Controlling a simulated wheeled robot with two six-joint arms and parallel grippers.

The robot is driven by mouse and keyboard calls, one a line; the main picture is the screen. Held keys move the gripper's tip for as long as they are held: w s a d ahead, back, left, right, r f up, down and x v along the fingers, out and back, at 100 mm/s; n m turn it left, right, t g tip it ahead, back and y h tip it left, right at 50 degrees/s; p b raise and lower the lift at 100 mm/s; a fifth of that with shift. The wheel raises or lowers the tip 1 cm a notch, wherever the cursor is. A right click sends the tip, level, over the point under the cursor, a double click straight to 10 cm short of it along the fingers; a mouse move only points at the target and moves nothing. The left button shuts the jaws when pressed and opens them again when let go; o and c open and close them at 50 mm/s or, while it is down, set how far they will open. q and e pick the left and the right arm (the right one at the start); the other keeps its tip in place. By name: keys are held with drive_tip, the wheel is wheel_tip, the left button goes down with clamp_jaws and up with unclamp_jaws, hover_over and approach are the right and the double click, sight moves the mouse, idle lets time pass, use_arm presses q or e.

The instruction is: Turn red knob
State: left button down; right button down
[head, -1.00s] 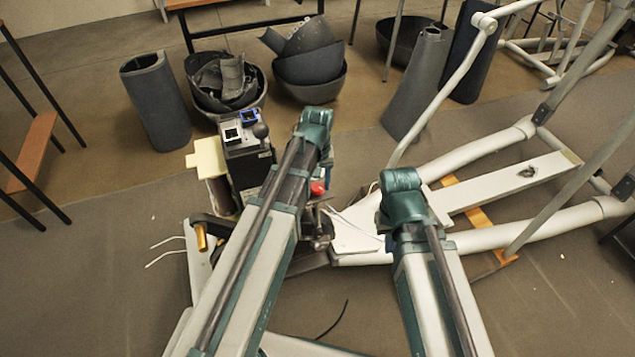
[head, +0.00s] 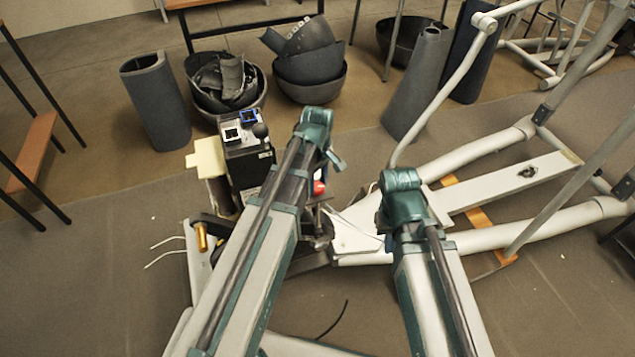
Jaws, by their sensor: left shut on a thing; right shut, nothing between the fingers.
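The red knob (head: 319,188) shows as a small red patch just right of my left forearm, among the metal parts of the machine. My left gripper (head: 322,178) is down at the knob, below the teal wrist joint, and is shut on it. The forearm and wrist hide most of the fingers and part of the knob. My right arm's teal wrist joint stands to the right, over the pale frame. My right gripper is hidden behind its own arm, and I see nothing held there.
A dark box with a ball-topped lever (head: 261,131) stands left of the knob, beside a cream block (head: 209,158). The pale tubular frame (head: 480,160) fills the right side. Dark bowls (head: 310,75) and rolled mats (head: 155,100) stand behind.

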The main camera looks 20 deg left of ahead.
sight(318, 186)
use_arm(q)
drive_tip(key=shift+n, duration=0.3)
idle(0.4)
drive_tip(key=shift+c, duration=1.5)
unclamp_jaws()
drive_tip(key=shift+r, duration=0.1)
wheel_tip(318, 186, up, 14)
drive_tip(key=p, duration=1.3)
drive_tip(key=shift+f+p, duration=0.2)
drive_tip(key=shift+p, duration=0.2)
